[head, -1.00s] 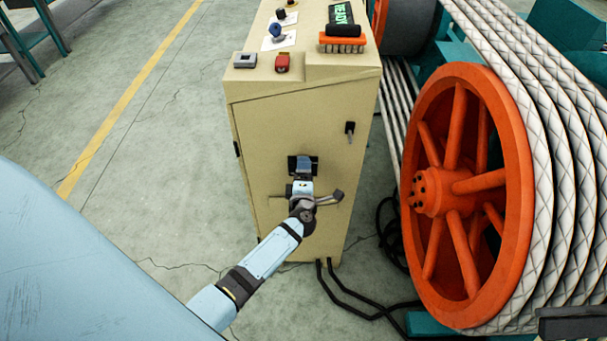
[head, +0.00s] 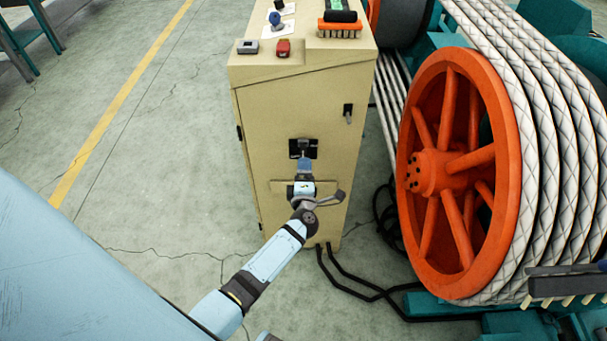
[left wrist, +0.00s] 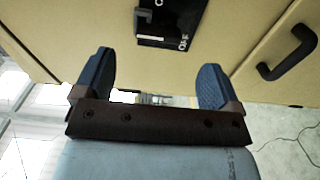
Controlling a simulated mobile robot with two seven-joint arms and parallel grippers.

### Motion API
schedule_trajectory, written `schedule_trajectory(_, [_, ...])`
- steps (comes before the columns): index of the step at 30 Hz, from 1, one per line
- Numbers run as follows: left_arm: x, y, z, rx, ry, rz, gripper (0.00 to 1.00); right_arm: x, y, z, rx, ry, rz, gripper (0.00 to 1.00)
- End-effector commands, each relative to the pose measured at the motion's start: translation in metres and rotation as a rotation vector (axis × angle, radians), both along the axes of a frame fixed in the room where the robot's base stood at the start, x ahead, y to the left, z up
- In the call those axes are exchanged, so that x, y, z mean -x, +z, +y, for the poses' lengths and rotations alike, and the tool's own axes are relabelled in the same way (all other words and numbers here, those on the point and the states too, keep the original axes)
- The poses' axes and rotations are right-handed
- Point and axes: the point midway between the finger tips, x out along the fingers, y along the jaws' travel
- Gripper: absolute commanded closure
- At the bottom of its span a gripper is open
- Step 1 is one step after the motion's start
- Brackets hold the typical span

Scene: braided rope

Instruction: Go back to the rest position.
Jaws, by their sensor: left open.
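My left gripper (head: 304,164) is in front of the beige cabinet (head: 285,115), just below a small black switch plate (head: 303,148) on its front. In the left wrist view, the gripper's two blue fingers (left wrist: 155,88) are spread wide with nothing between them. The switch plate (left wrist: 172,22) lies beyond the fingertips there, apart from them, with partly readable lettering. My right gripper is not in view.
A black handle (left wrist: 287,52) shows on the cabinet front. The orange spoked wheel (head: 455,175) carrying thick braided rope (head: 545,150) stands to the right. Black cables (head: 350,287) lie on the floor. Open floor (head: 165,170) with a yellow line is at left.

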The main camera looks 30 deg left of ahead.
Motion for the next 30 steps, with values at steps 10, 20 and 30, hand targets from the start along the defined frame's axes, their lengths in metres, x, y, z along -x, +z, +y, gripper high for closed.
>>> schedule_trajectory(10, [0.007, 0.008, -0.005, -0.049, -0.044, 0.016, 0.11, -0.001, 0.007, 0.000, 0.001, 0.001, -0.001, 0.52])
schedule_trajectory(20, [0.142, 0.068, -0.099, -0.858, -0.696, 0.342, 0.11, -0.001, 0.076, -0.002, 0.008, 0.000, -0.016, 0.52])
schedule_trajectory(30, [0.271, 0.090, -0.129, -1.470, -1.072, 0.669, 0.11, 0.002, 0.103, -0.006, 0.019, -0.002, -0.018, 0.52])
